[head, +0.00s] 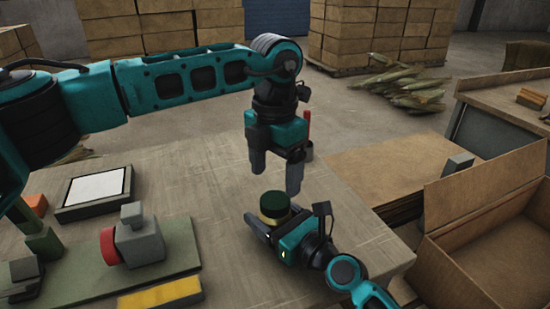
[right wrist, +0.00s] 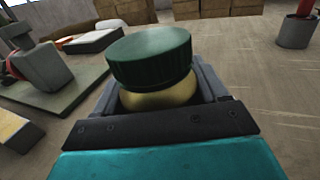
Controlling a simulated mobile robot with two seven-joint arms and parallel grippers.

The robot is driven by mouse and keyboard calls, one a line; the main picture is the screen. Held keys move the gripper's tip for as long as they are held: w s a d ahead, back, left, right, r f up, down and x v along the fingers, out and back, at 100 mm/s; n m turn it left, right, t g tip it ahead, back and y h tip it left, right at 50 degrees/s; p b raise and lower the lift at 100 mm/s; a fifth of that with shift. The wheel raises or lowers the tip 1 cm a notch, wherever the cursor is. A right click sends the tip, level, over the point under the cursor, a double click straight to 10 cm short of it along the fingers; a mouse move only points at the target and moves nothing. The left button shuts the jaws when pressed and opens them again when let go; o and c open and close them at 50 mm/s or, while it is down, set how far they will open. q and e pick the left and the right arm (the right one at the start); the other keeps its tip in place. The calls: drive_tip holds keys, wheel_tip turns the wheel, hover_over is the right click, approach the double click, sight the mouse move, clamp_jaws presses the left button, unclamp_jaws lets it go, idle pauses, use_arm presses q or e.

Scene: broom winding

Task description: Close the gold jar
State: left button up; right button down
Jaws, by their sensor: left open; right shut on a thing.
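The gold jar (right wrist: 158,99) stands between the fingers of my right gripper (head: 270,221), which is shut on it at the table top. A dark green ribbed lid (right wrist: 150,57) sits on top of the jar, looking slightly tilted in the right wrist view. The lid (head: 275,203) hides the jar's mouth, so I cannot tell whether it is screwed down. My left gripper (head: 276,174) is open and empty, pointing down just above the lid, with its fingers apart from it. The right gripper's fingers hide the lower jar.
A green board (head: 70,275) with a grey-and-red vise-like block (head: 138,240) lies at the left. A white-topped tray (head: 95,188) is behind it. A grey cup (right wrist: 295,32) holding something red stands beyond the jar. An open cardboard box (head: 480,225) is at the right.

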sight(275, 200)
use_arm(q)
drive_tip(key=shift+f, duration=2.8)
drive_tip(key=c, duration=1.1)
drive_tip(key=o, duration=1.3)
drive_tip(key=shift+r, duration=0.1)
wheel_tip(275, 200, up, 12)
drive_tip(key=shift+f, duration=0.1)
use_arm(e)
unclamp_jaws()
